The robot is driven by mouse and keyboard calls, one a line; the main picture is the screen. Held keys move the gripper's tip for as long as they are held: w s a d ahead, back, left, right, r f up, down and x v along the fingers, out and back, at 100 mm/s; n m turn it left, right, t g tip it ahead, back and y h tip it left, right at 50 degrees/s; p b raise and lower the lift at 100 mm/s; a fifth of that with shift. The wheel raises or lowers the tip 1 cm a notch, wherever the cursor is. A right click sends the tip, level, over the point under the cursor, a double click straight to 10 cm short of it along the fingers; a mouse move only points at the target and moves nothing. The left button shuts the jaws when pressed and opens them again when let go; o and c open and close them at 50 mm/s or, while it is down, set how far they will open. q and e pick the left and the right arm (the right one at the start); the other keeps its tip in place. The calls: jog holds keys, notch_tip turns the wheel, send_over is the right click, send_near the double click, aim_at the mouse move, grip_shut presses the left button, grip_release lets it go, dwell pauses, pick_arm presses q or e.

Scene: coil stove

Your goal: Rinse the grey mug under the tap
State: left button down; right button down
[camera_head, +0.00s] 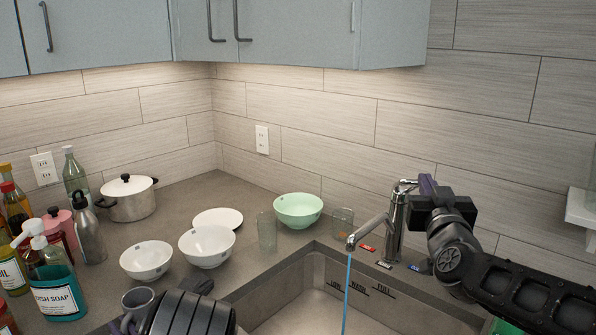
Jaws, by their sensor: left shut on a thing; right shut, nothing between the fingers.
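The grey mug (138,297) is at the bottom of the view, above or in front of the counter left of the sink. My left gripper (130,319) is shut on it; the gripper's dark body hides part of the mug. The metal tap (396,220) stands at the back right of the sink, and a blue stream of water (347,295) falls from its spout. My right gripper (427,186) is shut and empty, close by the top of the tap at its lever. I cannot tell whether they touch.
The sink (305,283) has level marks on its inner wall. Two white bowls (207,246) (147,260), a green bowl (298,210) and glasses (267,231) stand behind and left of it. Bottles and a soap dispenser (57,290) crowd the left. Cabinets (290,30) hang above.

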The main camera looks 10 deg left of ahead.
jog(key=shift+r, duration=0.2)
jog(key=w+r+p, duration=0.1)
jog(key=w+p, duration=0.3)
jog(key=w, duration=0.6)
jog(key=f, duration=0.2)
jog(key=s+f, duration=0.1)
jog(key=f, duration=0.1)
